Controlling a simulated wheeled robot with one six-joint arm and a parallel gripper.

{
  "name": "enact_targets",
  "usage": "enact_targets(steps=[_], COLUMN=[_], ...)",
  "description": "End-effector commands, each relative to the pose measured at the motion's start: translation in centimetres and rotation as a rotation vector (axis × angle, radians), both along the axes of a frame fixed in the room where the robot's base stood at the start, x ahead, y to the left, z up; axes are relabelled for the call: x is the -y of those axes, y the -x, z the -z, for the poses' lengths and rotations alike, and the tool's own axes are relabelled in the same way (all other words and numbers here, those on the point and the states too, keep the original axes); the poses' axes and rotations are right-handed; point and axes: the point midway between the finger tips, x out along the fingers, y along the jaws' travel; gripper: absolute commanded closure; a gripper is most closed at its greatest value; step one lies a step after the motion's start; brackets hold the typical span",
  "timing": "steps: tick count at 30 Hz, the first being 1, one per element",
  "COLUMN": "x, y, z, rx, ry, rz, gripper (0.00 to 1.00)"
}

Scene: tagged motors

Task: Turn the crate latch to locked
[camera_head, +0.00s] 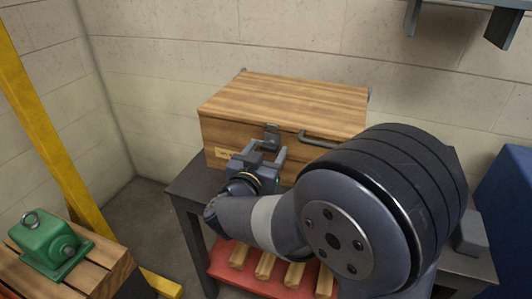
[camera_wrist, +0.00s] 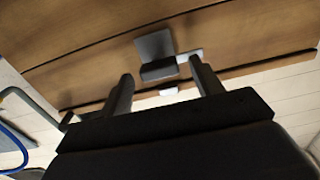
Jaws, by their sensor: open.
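The wooden crate (camera_head: 290,88) stands on a dark table against the wall, with its lid down. Its grey latch (camera_head: 271,132) is on the front face near the middle. In the wrist view the latch (camera_wrist: 153,45) shows as a grey plate with a darker block at its lower end, between and ahead of the fingertips. My gripper (camera_head: 263,150) is open, directly in front of the latch, and holds nothing. The gripper (camera_wrist: 161,70) has one finger on each side of the latch block; whether either touches it I cannot tell. The latch's lock state is unclear.
A grey bar handle (camera_head: 322,141) sticks out of the crate front to the right of the latch. A green motor (camera_head: 53,246) stands on a wooden block at left, near a yellow post (camera_head: 45,120). A red pallet (camera_head: 228,262) lies low under my arm.

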Motion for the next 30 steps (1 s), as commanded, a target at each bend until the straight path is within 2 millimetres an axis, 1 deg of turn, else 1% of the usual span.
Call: enact_targets(steps=[8,24,25,30], x=[0.03,0.03,0.03,0.03], y=[-0.15,-0.12,-0.12,-0.12], z=[-0.03,-0.02,-0.01,0.02], rx=[0.000,0.000,0.000,0.004], ry=[0.000,0.000,0.000,-0.010], rz=[-0.001,-0.001,-0.001,-0.001], gripper=[0.38,0.82,0.83,0.83])
